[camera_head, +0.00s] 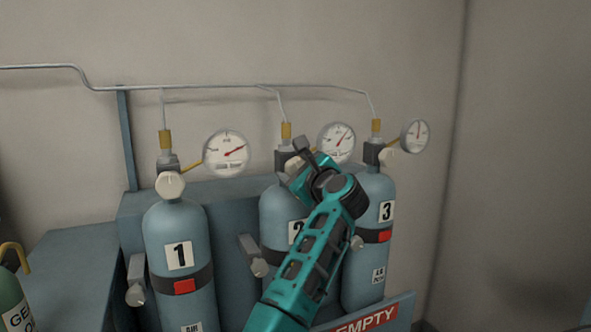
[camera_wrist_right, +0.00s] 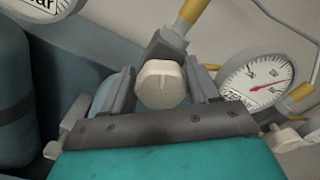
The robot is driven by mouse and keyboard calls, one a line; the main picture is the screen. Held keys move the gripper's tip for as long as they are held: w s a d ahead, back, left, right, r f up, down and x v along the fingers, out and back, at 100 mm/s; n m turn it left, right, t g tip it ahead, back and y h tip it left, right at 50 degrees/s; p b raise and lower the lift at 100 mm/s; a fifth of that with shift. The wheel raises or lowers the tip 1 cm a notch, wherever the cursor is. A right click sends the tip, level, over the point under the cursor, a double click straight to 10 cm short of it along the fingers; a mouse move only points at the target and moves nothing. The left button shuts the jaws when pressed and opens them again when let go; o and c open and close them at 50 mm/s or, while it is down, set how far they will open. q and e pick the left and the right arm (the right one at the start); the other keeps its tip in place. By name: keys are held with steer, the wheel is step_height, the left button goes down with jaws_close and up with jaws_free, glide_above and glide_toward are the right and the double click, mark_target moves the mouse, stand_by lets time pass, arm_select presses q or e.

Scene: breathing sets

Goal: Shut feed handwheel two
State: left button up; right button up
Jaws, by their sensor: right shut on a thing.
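Feed handwheel two (camera_wrist_right: 161,84) is a cream, ridged knob on the valve of cylinder 2 (camera_head: 275,208). In the right wrist view it sits between the two grey fingers of my right gripper (camera_wrist_right: 163,88), which is shut on it. In the head view my right gripper (camera_head: 300,160) and its teal arm cover much of cylinder 2 and part of its number label; only a little of the handwheel shows there. The gauge of cylinder 2 (camera_head: 337,142) stands just behind the gripper, its red needle pointing up and right. My left gripper is not in view.
Cylinder 1 (camera_head: 180,225) with its cream handwheel (camera_head: 170,185) stands to the left. Cylinder 3 (camera_head: 372,270) stands close on the right, partly behind my arm. A thin pipe (camera_head: 220,87) runs above. An EMPTY sign (camera_head: 367,322) is at the front right.

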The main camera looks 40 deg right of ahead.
steer(key=m, duration=0.4)
steer(key=shift+d+m, duration=0.1)
steer(key=shift+m, duration=0.3)
steer(key=shift+f, duration=0.1)
stand_by(0.3)
steer(key=o, duration=1)
steer(key=shift+c, duration=0.2)
steer(key=shift+s, duration=0.15)
steer(key=b+v, duration=0.1)
steer(key=v, duration=1.1)
steer(key=shift+s, duration=0.4)
